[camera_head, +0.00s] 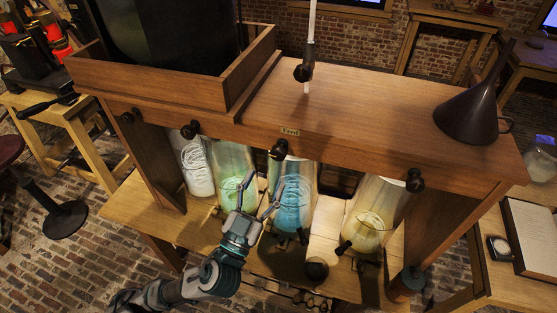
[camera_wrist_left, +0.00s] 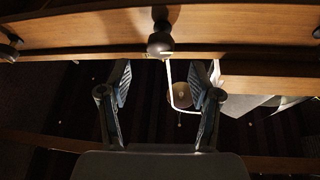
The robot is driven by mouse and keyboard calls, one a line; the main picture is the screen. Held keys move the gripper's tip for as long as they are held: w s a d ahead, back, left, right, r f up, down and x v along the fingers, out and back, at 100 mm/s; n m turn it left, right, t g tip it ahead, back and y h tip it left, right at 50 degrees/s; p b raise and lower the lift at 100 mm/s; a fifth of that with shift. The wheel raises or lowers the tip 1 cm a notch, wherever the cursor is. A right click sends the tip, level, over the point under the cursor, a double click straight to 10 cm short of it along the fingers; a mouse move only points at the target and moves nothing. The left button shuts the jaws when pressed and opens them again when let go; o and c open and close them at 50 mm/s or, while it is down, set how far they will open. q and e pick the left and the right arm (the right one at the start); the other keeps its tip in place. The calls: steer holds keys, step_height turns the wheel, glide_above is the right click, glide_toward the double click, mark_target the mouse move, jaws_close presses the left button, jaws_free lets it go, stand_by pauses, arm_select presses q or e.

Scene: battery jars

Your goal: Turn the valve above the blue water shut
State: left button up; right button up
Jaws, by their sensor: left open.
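The valve above the blue water (camera_head: 278,149) is a dark round knob on the front edge of the wooden shelf. A glass jar with blue water (camera_head: 293,195) stands below it. In the left wrist view the dark knob (camera_wrist_left: 160,40) is at top centre, on the wooden edge, beyond the fingertips. My left gripper (camera_head: 258,196) is open, in front of the green and blue jars and below the valve. Its two spread fingers show in the left wrist view (camera_wrist_left: 164,75), apart from the knob. No right gripper can be made out.
Other dark knobs sit along the shelf edge, left (camera_head: 190,129) and right (camera_head: 415,181). Jars of green (camera_head: 232,170) and yellow (camera_head: 372,215) liquid stand either side of the blue one. A dark funnel (camera_head: 470,115) stands on top. The front of the blue valve looks clear.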

mark_target(276, 158)
arm_select(q)
steer(key=b+x, duration=0.1)
steer(key=x, duration=0.2)
steer(key=shift+w+r, duration=0.1)
steer(key=x, duration=0.4)
steer(key=shift+w+d+r+p, duration=0.2)
steer(key=shift+w+d+p, duration=0.15)
steer(key=shift+w, duration=0.15)
arm_select(e)
steer(key=shift+w+a+r, duration=0.1)
steer(key=shift+w+r, duration=0.3)
steer(key=shift+w, duration=0.2)
steer(key=shift+w+a+r, duration=0.1)
steer(key=shift+w+r, duration=0.3)
steer(key=shift+w, duration=0.15)
arm_select(q)
steer(key=shift+a, duration=0.1)
steer(key=c, duration=1.1)
steer(key=shift+c, duration=0.2)
arm_select(e)
steer(key=shift+s, duration=0.1)
